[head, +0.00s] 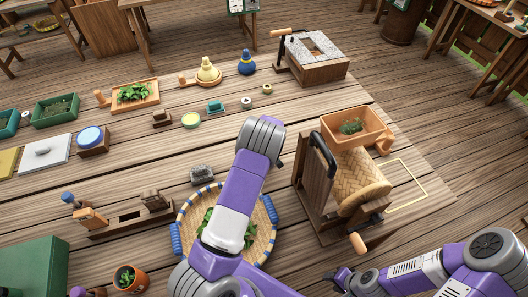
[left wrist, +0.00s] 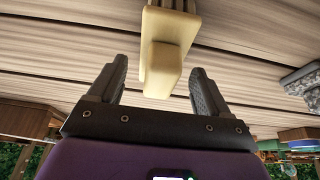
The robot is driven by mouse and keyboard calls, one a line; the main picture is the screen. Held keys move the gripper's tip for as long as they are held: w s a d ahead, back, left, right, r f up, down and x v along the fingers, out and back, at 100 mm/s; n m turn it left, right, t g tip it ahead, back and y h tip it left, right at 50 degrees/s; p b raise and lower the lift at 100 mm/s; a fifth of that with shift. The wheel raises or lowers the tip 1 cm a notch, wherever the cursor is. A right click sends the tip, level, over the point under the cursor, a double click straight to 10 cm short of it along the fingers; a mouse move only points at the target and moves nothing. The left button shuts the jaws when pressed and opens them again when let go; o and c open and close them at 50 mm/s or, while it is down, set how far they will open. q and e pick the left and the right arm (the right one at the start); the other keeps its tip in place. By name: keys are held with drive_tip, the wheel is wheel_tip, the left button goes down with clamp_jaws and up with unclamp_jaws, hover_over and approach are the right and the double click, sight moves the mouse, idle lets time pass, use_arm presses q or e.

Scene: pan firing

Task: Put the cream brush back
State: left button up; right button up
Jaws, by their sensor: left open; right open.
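The cream brush (left wrist: 165,58) shows in the left wrist view as a pale yellow block with a brown part at its upper end. It lies between the two dark fingers of my left gripper (left wrist: 158,75), with visible gaps beside it. The fingers are open. In the head view, my left arm hides this gripper, and I cannot make out the cream brush. A wooden rack (head: 130,217) with brown blocks on it stands left of the woven tray. My right gripper (head: 342,279) is low at the bottom right, open and away from the objects.
A round woven tray (head: 268,215) with leaves lies under my left arm. A grey block (head: 202,174) sits behind it. A wooden roller machine (head: 318,185) with a planter box (head: 352,128) stands right. Bare table lies between the rack and the back row.

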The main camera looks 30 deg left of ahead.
use_arm(q)
drive_tip(key=shift+d+r+p, duration=0.1)
drive_tip(key=shift+r+p, duration=0.2)
drive_tip(key=shift+p, duration=0.15)
drive_tip(key=v, duration=0.7)
drive_tip(key=shift+w+d, duration=0.2)
drive_tip(key=shift+d, duration=0.05)
